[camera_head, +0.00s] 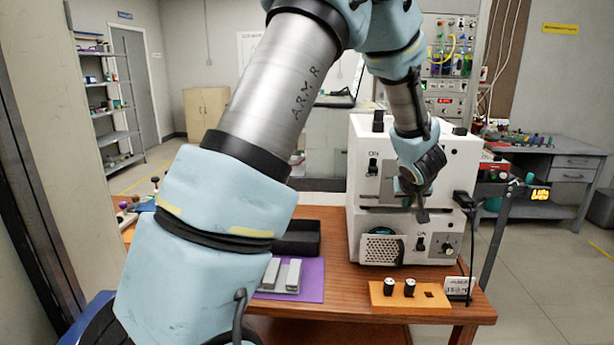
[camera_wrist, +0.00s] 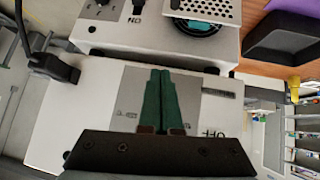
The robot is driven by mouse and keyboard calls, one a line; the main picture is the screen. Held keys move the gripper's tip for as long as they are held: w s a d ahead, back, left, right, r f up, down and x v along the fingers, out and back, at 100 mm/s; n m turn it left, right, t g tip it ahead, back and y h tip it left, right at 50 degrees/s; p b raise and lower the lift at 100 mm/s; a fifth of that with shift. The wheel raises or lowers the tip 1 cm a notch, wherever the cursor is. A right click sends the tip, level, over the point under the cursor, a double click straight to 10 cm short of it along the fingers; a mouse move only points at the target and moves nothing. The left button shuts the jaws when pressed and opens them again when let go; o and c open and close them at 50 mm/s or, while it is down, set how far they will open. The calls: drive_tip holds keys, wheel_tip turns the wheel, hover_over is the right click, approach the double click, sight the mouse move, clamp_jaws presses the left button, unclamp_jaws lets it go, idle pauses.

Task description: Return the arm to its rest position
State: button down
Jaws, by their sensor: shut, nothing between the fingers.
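My arm (camera_head: 275,85) reaches up across the middle of the head view and bends down at the right. My gripper (camera_head: 422,214) points down in front of the white machine (camera_head: 362,150). In the wrist view the two dark green fingers of my gripper (camera_wrist: 160,73) lie side by side, shut, with nothing seen between them. Behind them in that view is a white face of the machine (camera_wrist: 75,105) with a grey panel and OFF lettering. I cannot tell whether the fingertips touch the machine.
The wooden table (camera_head: 335,225) carries the machine, a purple mat (camera_head: 312,270) with grey blocks, a black tray (camera_head: 300,238) and a wooden holder (camera_head: 385,298) with two small vials. Open floor (camera_head: 540,270) lies to the right.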

drive_tip(key=s+a+r+g, duration=0.1)
drive_tip(key=a+g, duration=0.1)
drive_tip(key=a, duration=0.9)
drive_tip(key=s+a+f+g+y, duration=0.1)
drive_tip(key=s+a+g, duration=0.1)
drive_tip(key=s+a, duration=0.6)
drive_tip(key=s+a+g+y, duration=0.1)
drive_tip(key=s+a+g, duration=0.2)
drive_tip(key=s+a, duration=0.6)
drive_tip(key=a, duration=0.7)
drive_tip(key=shift+s+f+n+y, duration=0.15)
drive_tip(key=shift+f+n+y, duration=0.15)
drive_tip(key=shift+f+y, duration=0.1)
drive_tip(key=shift+d, duration=0.1)
idle(0.3)
